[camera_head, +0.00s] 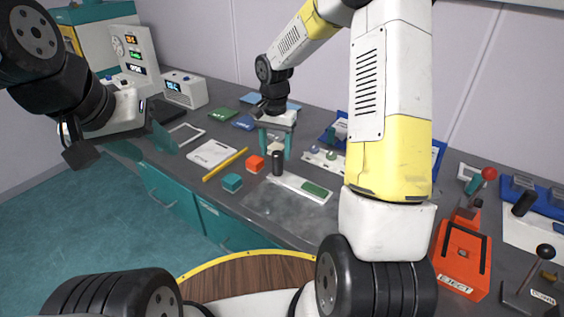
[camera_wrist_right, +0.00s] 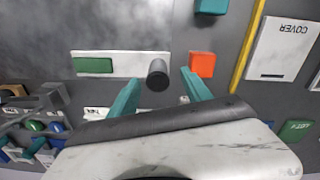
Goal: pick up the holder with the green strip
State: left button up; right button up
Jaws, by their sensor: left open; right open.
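The holder is a white plate (camera_head: 285,181) with a green strip (camera_head: 316,190) at its right end and an upright black knob (camera_head: 277,162) at its left end. It lies flat on the dark bench. In the right wrist view, the green strip (camera_wrist_right: 93,65) is left of the black knob (camera_wrist_right: 157,75). My right gripper (camera_head: 275,152) is open, with teal fingers pointing down just behind the knob. In the wrist view, its fingers appear on either side of the knob; contact is not visible. My left gripper (camera_head: 144,146) is open and empty at the far left, near the bench edge.
An orange block (camera_head: 255,163), a teal block (camera_head: 231,183) and a yellow pencil-like stick (camera_head: 225,165) lie left of the holder. A white COVER panel (camera_head: 211,153) is beyond them. An orange EJECT device (camera_head: 462,258) stands at right. The bench in front of the holder is clear.

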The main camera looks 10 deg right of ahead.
aim_at(277, 165)
jog(key=f, duration=0.6)
jog(key=shift+s+d+f, duration=0.1)
jog(key=shift+s, duration=0.1)
grip_shut()
